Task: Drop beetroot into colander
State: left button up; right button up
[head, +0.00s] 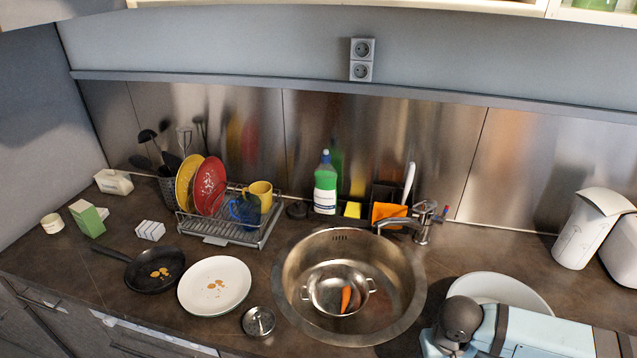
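The metal colander (325,307) sits inside the round steel sink (405,310), with a small handle on each side. An orange carrot (346,299) lies in it. I see no beetroot in the head view. A white bowl (515,284) stands to the right of the sink. My light blue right arm comes in at the bottom right, in front of the bowl, and hides its near part and whatever may lie there. No fingertips of my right gripper show. My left arm and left gripper are out of view.
A tap (423,222) stands behind the sink. A dish rack (240,232), a frying pan (152,284), a white plate (235,285) and a metal lid (258,322) lie to its left. A white appliance (585,230) stands at the far right.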

aim_at(329, 301)
jog(key=i+j, duration=0.15)
jog(key=j, duration=0.2)
jog(key=i+j, duration=0.15)
jog(key=j, duration=0.25)
jog(key=i+j, duration=0.15)
jog(key=j, duration=0.2)
jog(key=i+j, duration=0.15)
jog(key=j, duration=0.2)
